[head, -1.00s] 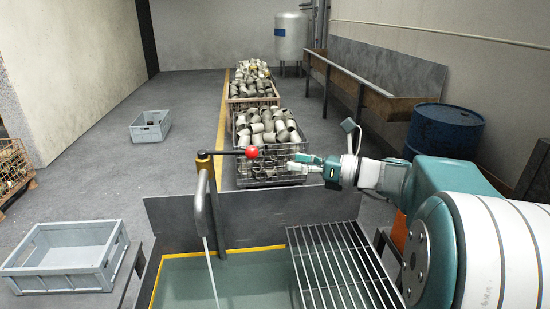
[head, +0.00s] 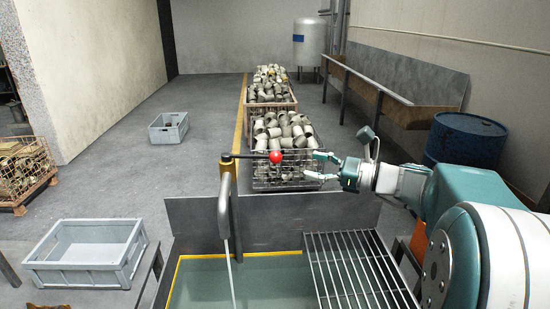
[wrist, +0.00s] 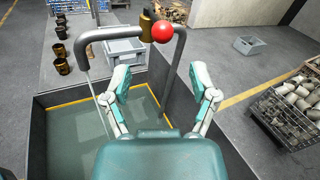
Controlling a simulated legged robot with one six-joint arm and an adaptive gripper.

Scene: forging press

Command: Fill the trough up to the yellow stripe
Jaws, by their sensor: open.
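The trough (head: 290,222) is a grey metal tank with water (head: 205,280) in it. The yellow stripe (head: 186,257) shows along its inner walls, with the water surface close below it; the exact gap is hard to tell. A thin stream (head: 231,275) falls from the bent spout (head: 224,207). The tap's lever ends in a red knob (head: 275,157), which also shows in the wrist view (wrist: 163,32). My gripper (head: 318,166) is open and empty, to the right of the knob in the head view and apart from it. In the wrist view the knob lies ahead, beyond my fingertips (wrist: 158,75).
A metal grating (head: 355,265) covers the trough's right part. Wire crates of pipe fittings (head: 283,135) stand behind it.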

